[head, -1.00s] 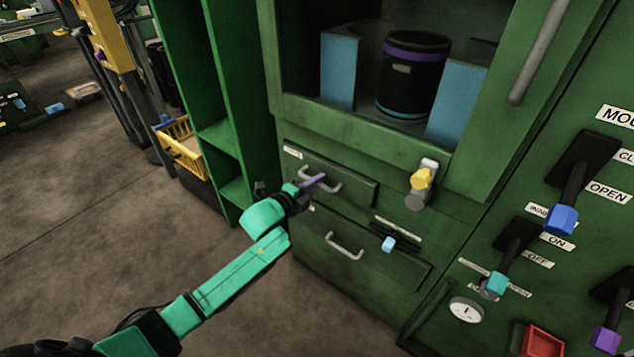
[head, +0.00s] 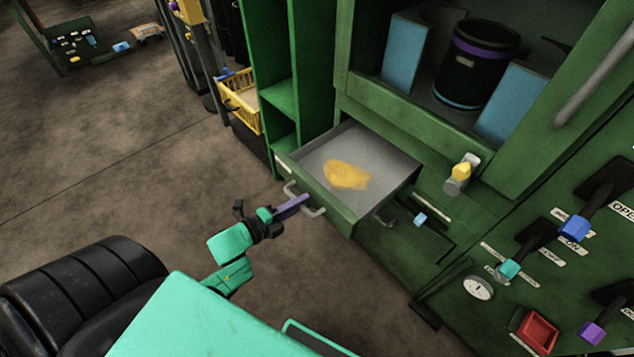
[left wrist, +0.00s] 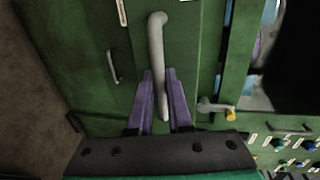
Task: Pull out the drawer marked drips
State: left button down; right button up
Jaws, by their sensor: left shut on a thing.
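The upper drawer (head: 338,211) of the green machine stands pulled well out in the head view. Its grey inside shows, with a yellow patch (head: 347,176) on the floor of it. The label on its front is too small to read. My left gripper (head: 300,202) is shut on the drawer's grey bar handle (head: 318,211). In the left wrist view, the purple fingers (left wrist: 160,98) sit on either side of the handle (left wrist: 157,50). The lower drawer's handle (head: 384,219) is partly hidden beneath the open drawer. My right gripper is not in view.
A yellow valve knob (head: 462,170) and a blue knob (head: 421,219) are right of the drawer. A green shelf (head: 280,97) and a yellow basket (head: 241,103) stand to the left. Levers and a red box (head: 537,331) are at far right. Floor is clear before the drawer.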

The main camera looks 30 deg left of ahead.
pick_arm(q)
jog(key=shift+f+p+v, duration=0.15)
jog(key=shift+v, duration=0.6)
jog(key=shift+f+p+v, duration=0.15)
jog(key=shift+v, duration=0.6)
jog(key=c, duration=0.8)
grip_release()
jog(key=shift+c, duration=0.2)
jog(key=v, duration=1.4)
jog(key=shift+s+p, duration=0.3)
jog(key=shift+a, duration=0.1)
